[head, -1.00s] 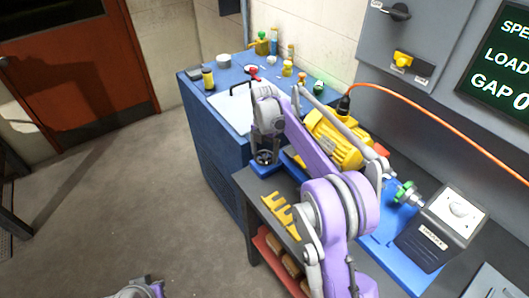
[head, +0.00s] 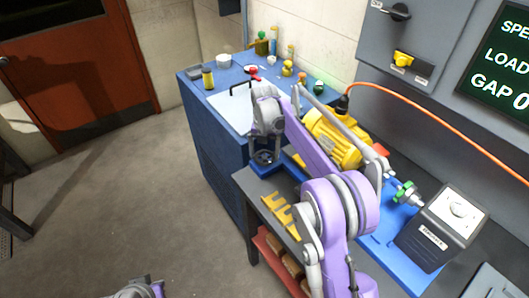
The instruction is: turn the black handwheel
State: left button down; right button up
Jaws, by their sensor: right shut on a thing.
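The black handwheel (head: 264,157) is a small dark ring at the left end of the blue motor bed, beside the bench's blue cabinet. My right arm reaches across the bench from the front. My right gripper (head: 266,147) points down at the handwheel and is shut on it; its fingertips are small and partly hidden. The yellow motor (head: 336,143) sits on the blue bed behind my right arm, which covers part of it. My left gripper is out of view; only a purple and grey part of my left arm shows at the bottom edge.
A green knob (head: 405,192) and a grey meter box (head: 444,226) stand at the right. Yellow brackets (head: 281,209) lie on the dark bench at the front. An orange cable (head: 430,112) crosses above. Small bottles stand on the blue cabinet (head: 204,115).

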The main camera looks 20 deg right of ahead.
aim_at(265, 156)
jog(key=o, duration=1)
notch_tip(265, 156, up, 11)
jog(key=p, duration=0.1)
jog(key=shift+f, duration=0.1)
